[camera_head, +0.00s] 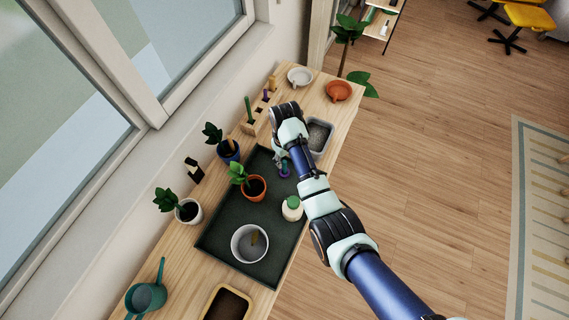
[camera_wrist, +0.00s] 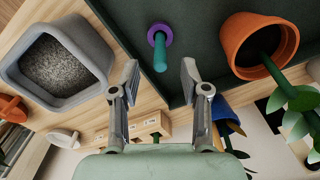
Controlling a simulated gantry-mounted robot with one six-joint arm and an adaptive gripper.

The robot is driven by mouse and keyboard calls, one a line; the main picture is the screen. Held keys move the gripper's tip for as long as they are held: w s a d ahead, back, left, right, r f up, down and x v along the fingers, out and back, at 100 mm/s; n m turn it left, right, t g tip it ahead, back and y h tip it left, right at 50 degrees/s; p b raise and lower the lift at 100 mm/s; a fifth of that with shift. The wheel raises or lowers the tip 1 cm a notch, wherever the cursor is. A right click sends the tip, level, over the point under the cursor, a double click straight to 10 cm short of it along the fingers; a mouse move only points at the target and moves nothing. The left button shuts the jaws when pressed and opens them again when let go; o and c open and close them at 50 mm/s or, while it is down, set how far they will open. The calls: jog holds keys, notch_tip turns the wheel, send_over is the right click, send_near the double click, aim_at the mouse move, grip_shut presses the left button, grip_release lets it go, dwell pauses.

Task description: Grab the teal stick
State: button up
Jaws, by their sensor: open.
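A teal stick (camera_wrist: 160,58) with a purple round end (camera_wrist: 160,36) shows in the wrist view, over the dark green tray. Its teal end points toward the space between my fingertips. My gripper (camera_wrist: 160,76) is open, with one finger to each side of that space, and nothing is held. In the head view my gripper (camera_head: 280,158) is above the tray (camera_head: 212,243), and the purple end of the stick (camera_head: 284,171) shows just below it. The rest of the stick is hidden there by my gripper.
An orange pot with a plant (camera_head: 254,190) stands close by on the tray, as do a green-lidded jar (camera_head: 292,208) and a white pot (camera_head: 236,243). A grey gravel bin (camera_wrist: 62,92) is on the other side. A wooden block with holes (camera_head: 257,118) stands behind, near the window.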

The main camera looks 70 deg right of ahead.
aim_at(285, 162)
notch_tip(285, 162, down, 4)
jog(key=shift+w+f+b, duration=0.1)
jog(key=shift+b, duration=0.25)
grip_shut()
notch_tip(285, 162, up, 20)
jog(key=p, duration=0.8)
